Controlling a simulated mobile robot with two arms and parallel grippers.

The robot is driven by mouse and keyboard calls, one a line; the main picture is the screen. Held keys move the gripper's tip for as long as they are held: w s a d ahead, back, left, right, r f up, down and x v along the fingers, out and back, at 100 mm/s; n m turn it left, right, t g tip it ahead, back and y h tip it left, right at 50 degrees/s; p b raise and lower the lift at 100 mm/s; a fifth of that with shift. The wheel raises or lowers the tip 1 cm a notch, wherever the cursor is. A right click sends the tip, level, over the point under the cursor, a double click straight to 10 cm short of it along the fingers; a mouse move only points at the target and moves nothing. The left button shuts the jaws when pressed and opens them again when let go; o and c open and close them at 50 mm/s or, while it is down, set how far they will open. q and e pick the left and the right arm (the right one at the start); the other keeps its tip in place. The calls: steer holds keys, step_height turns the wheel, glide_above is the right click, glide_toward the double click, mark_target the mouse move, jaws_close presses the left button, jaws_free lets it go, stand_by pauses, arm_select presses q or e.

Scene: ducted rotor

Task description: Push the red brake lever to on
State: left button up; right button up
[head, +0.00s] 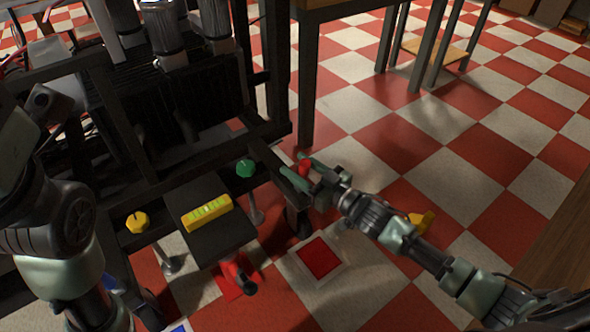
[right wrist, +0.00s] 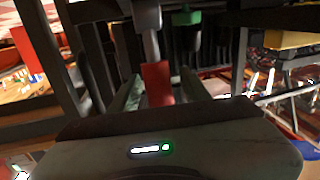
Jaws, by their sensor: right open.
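The red lever (head: 304,168) shows as a small red piece at the right edge of the dark frame in the head view. In the right wrist view its red grip (right wrist: 157,82) hangs at the end of a grey shaft. My right gripper (head: 300,173) is open, with a finger on either side of the red grip. It also shows in the right wrist view (right wrist: 157,93), where I cannot tell whether either finger touches the grip. The lever's on and off marks cannot be made out. My left arm is at the left, but its gripper is not in view.
A green knob (head: 246,168) and a yellow knob (head: 137,222) stand beside a dark plate bearing a yellow block (head: 208,212). A red part (head: 237,275) is below the plate. A red square pad (head: 319,257) lies on the checkered floor.

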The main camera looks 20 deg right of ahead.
steer(key=shift+w+a, duration=0.3)
steer(key=shift+w, duration=0.25)
jaws_close()
stand_by(1.1)
